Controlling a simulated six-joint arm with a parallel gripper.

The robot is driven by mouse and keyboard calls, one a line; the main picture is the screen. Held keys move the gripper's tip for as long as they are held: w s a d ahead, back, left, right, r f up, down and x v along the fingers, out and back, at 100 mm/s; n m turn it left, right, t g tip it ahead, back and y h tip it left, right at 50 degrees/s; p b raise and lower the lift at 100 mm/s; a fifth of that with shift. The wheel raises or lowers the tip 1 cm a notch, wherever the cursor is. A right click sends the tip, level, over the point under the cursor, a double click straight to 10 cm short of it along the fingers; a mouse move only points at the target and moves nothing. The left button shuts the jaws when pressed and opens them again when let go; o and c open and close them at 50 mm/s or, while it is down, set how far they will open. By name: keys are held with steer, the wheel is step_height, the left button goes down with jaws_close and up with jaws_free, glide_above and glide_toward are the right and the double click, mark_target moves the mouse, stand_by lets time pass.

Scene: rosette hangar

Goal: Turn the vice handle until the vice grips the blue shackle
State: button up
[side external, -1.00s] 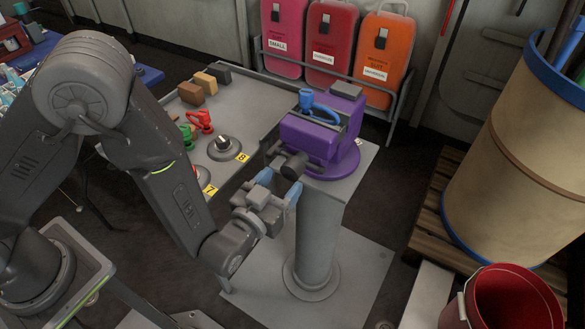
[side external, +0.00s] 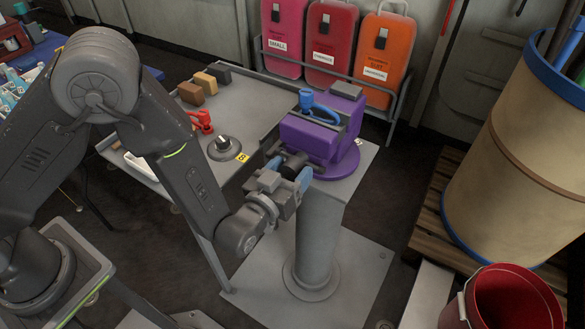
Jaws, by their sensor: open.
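The purple vice (side external: 312,140) stands on a grey pedestal (side external: 316,235). The blue shackle (side external: 316,104) sits upright at the top of its jaws. Whether the jaws touch it I cannot tell. The dark vice screw and handle (side external: 290,160) stick out of the vice's front-left side, partly hidden by my gripper. My gripper (side external: 288,176) is at the handle, with its blue-tipped fingers open and one on the near right side of the handle. The far finger is mostly hidden, and I cannot tell whether either finger touches the handle.
A grey bench (side external: 240,105) holds a red shackle (side external: 202,121), a round knob (side external: 223,147) and several small blocks. Coloured cases (side external: 331,45) stand in a rack behind. A tan barrel (side external: 520,160) and a red bucket (side external: 505,305) are at the right.

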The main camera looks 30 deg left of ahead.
steer(key=n, duration=0.4)
steer(key=shift+n, duration=0.4)
steer(key=n, duration=1.6)
steer(key=shift+n, duration=0.4)
steer(key=n, duration=0.3)
steer(key=shift+n, duration=0.3)
steer(key=n, duration=0.3)
steer(key=shift+n, duration=0.4)
steer(key=n, duration=0.4)
